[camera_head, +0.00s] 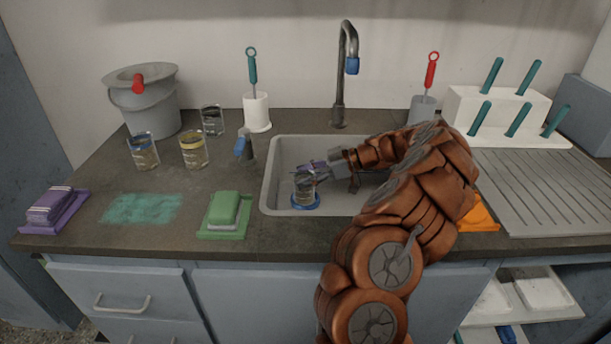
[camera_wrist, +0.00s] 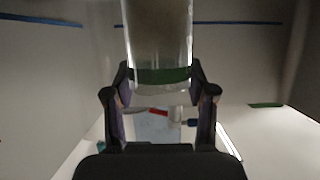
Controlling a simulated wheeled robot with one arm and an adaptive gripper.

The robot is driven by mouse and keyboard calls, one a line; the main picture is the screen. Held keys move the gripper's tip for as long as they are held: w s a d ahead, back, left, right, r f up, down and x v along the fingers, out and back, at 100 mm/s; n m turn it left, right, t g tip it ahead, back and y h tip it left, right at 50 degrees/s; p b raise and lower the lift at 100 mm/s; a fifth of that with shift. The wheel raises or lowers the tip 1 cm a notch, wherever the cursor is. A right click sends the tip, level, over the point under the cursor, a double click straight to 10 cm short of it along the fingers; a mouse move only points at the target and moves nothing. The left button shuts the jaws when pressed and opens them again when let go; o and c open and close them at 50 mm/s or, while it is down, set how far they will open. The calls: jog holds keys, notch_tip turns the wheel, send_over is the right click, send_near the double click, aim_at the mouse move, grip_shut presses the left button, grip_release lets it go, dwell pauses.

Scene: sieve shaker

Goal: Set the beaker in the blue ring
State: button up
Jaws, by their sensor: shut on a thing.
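A clear glass beaker (camera_head: 304,192) with dark contents is in the sink basin. It also shows in the wrist view (camera_wrist: 158,45), with a green band low on its glass. My gripper (camera_head: 307,175) reaches into the sink from the right and is shut on the beaker; in the wrist view its dark fingers (camera_wrist: 158,92) stand on both sides of the glass. The blue ring (camera_head: 305,205) lies on the sink floor right at the beaker's base. I cannot tell whether the base rests inside the ring or hangs just above it.
The grey sink (camera_head: 283,155) has walls around my gripper, and the faucet (camera_head: 342,80) stands behind it. Two beakers with contents (camera_head: 193,150) (camera_head: 144,152) and an empty one (camera_head: 212,120) stand left, near the bucket (camera_head: 150,105). A green sponge (camera_head: 224,208) lies front left.

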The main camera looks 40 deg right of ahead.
jog(key=shift+f+b, duration=0.55)
jog(key=shift+b, duration=0.2)
jog(key=o, duration=1.4)
jog(key=shift+c, duration=0.2)
jog(key=shift+r, duration=0.1)
notch_tip(320, 180, up, 10)
